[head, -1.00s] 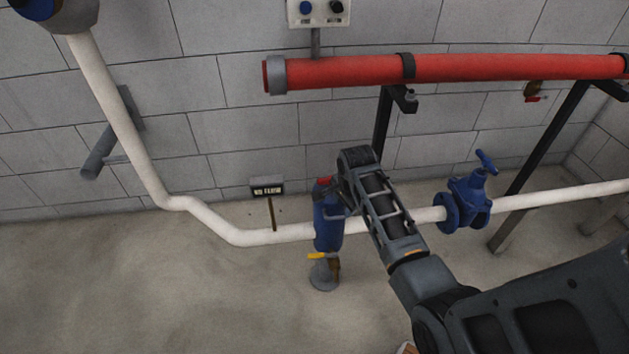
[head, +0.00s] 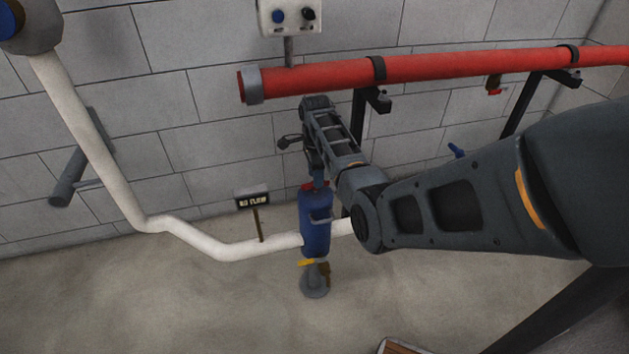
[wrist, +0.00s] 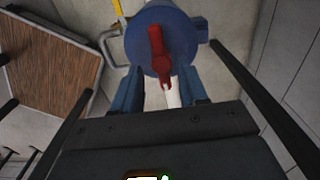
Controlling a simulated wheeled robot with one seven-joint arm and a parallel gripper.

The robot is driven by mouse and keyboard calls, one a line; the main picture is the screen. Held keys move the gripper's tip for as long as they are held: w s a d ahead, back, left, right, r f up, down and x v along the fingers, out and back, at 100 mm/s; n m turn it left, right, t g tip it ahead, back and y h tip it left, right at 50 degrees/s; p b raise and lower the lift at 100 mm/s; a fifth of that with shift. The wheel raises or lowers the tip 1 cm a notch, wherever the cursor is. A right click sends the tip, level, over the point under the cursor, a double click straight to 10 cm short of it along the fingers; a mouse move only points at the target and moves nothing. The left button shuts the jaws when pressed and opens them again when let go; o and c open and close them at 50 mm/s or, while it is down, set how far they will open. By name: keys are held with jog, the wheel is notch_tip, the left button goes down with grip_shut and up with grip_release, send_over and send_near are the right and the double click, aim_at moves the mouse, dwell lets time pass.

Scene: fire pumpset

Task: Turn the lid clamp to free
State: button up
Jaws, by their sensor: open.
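The blue strainer-like canister (head: 316,228) stands upright in the white pipe in the head view. Its round blue lid (wrist: 180,28) fills the top middle of the wrist view. The lid clamp, a red bar (wrist: 158,55), lies across the lid and points toward my gripper; in the head view only a bit of red (head: 308,187) shows at the canister's top. My gripper (wrist: 163,80) is open, with one blue finger on each side below the lid and nothing visible held between them. In the head view its end points down just above the canister; contact cannot be told.
A thick red pipe (head: 430,70) runs along the wall behind my arm. A small sign (head: 252,200) stands left of the canister. A yellow-handled valve (head: 306,262) sits below it. A brown slatted panel (wrist: 45,75) shows at left in the wrist view.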

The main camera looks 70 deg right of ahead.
jog(key=shift+f, duration=1.1)
grip_shut()
